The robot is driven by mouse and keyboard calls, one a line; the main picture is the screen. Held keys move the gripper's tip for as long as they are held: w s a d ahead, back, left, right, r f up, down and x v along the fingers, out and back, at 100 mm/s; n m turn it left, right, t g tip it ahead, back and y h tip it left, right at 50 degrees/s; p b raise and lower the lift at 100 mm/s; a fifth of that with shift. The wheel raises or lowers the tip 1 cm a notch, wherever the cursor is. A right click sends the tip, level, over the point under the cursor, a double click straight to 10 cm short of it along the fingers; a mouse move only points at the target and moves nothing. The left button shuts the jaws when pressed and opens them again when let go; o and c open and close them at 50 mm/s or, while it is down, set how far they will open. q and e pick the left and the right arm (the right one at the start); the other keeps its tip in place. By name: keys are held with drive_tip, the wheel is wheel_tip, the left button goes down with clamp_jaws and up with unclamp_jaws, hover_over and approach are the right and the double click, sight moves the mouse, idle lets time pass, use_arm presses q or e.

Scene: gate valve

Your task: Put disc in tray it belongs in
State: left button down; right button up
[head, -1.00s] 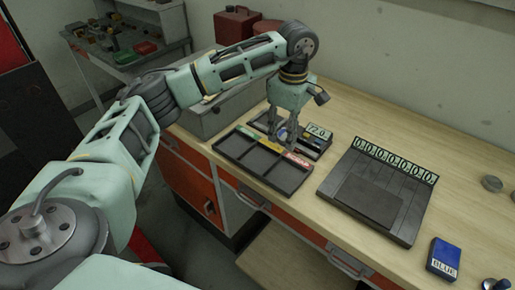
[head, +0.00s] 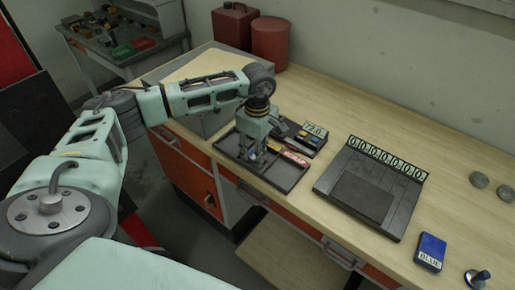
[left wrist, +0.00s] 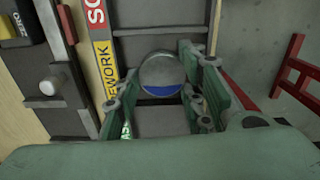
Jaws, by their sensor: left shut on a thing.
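My left gripper (head: 254,158) points down over the dark divided tray (head: 290,182) near the table's front edge. It is shut on a round grey disc (left wrist: 161,66) with a blue patch on its lower side, seen between the fingers in the left wrist view. The tray has coloured labels: a red one (head: 296,159), also in the left wrist view starting "SC" (left wrist: 96,12), a yellow one reading "EWORK" (left wrist: 104,68), and a green one partly hidden by the gripper. The disc appears over the middle, yellow-labelled part; its height is unclear. My right gripper is not in view.
Behind the tray is a gauge case with a "72.0" display (head: 314,130). To the right are a dark device (head: 370,190) with a row of zeros, a blue "BLUE" box (head: 430,252), grey discs (head: 479,180) and a stamp (head: 478,279). Red canisters (head: 270,40) stand behind.

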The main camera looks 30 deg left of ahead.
use_arm(q)
drive_tip(key=c, duration=1.6)
unclamp_jaws()
drive_tip(key=shift+d+f, duration=0.1)
drive_tip(key=shift+f, duration=0.05)
drive_tip(key=shift+o, duration=1)
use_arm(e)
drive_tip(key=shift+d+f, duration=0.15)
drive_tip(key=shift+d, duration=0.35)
use_arm(q)
drive_tip(key=shift+r, duration=0.3)
wheel_tip(320, 180, up, 12)
drive_tip(key=b, duration=0.4)
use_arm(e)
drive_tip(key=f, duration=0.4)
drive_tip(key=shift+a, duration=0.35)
